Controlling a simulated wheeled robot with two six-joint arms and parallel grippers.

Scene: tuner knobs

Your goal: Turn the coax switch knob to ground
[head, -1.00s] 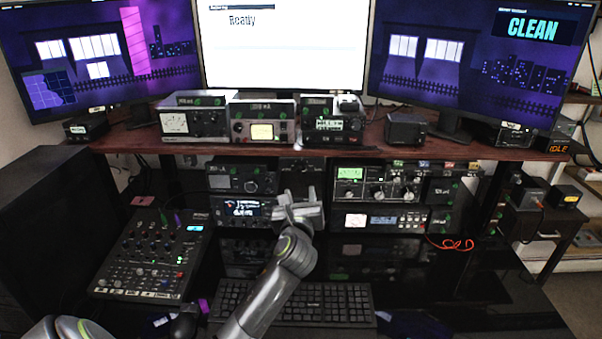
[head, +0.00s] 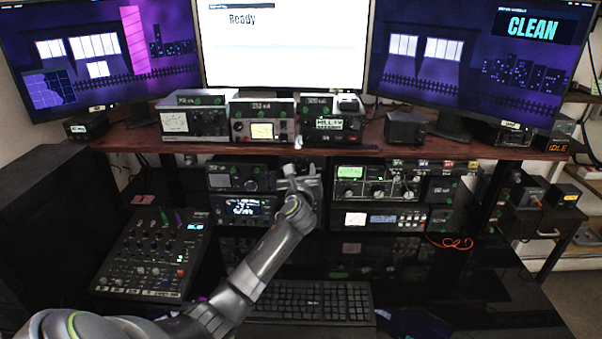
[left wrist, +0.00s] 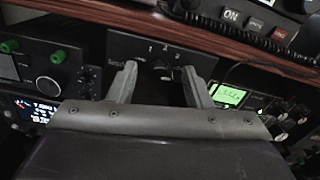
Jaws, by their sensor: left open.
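The coax switch is a dark panel box (left wrist: 118,46) under the shelf in the left wrist view, with pale marks including 1 and 2. A small knob (left wrist: 162,70) shows on it, partly hidden behind my gripper; which mark it points to I cannot tell. My left gripper (left wrist: 160,80) is open, its two grey fingers on either side of the knob, and whether they touch it I cannot tell. In the head view my left gripper (head: 300,172) is in front of the switch and hides most of it. My right gripper is not in view.
The wooden shelf (head: 450,150) runs just above the gripper. Radios (head: 240,178) stand close on the left, and a tuner with a green display (head: 350,172) and knobs stands close on the right. The keyboard (head: 320,300) and mixer (head: 155,255) lie below.

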